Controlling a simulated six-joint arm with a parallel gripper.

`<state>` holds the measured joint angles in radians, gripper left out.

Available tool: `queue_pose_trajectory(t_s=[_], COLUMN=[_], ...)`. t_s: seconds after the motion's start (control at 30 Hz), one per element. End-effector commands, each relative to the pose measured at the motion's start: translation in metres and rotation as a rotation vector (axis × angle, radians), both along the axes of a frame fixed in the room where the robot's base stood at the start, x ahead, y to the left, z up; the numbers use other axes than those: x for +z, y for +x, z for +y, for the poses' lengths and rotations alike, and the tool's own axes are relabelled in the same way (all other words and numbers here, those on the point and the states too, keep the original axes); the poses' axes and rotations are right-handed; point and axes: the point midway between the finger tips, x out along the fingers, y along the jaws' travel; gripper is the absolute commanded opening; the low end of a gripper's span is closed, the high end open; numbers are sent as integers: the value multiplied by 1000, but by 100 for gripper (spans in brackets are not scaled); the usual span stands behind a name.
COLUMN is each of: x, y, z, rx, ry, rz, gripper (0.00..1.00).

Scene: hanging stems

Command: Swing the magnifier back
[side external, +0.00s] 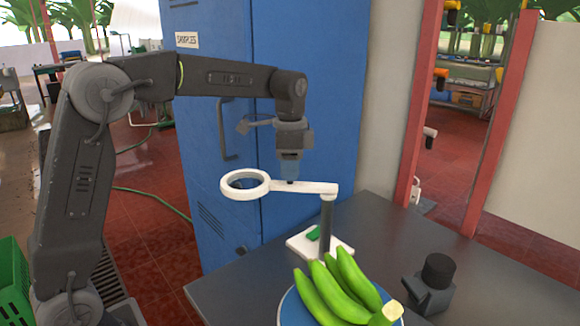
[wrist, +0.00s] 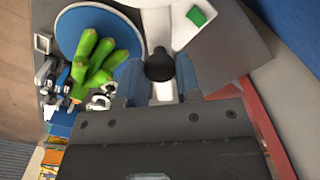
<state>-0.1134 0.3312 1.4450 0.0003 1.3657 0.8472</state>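The magnifier is a white ring (side external: 245,184) on a flat white arm (side external: 312,188), carried by a dark post (side external: 326,225) on a white base. Its ring points left, away from the table. My gripper (side external: 290,180) points down just above the middle of the magnifier arm, at a small dark knob. In the wrist view my fingers (wrist: 160,88) stand apart, one on each side of the black knob (wrist: 160,66) and the white arm. Whether they touch the knob I cannot tell.
Green bananas (side external: 345,282) lie on a blue plate (side external: 292,312) at the table's front. A dark device (side external: 432,283) stands to their right. A green patch (side external: 314,233) lies on the magnifier base. A blue cabinet (side external: 225,60) stands close behind the ring.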

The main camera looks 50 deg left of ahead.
Motion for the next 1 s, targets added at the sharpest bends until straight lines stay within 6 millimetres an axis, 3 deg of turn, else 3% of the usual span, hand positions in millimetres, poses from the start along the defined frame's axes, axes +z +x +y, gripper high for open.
queue_pose_trajectory(t_s=[0.27,0.57,0.77,1.0], x=[0,4,33,88], y=[0,0,1,1], z=[0,0,0,0], rx=[1,1,1,1], ry=[-1,-1,0,0], rz=[-2,-2,-6,-6], gripper=[57,57,57,57])
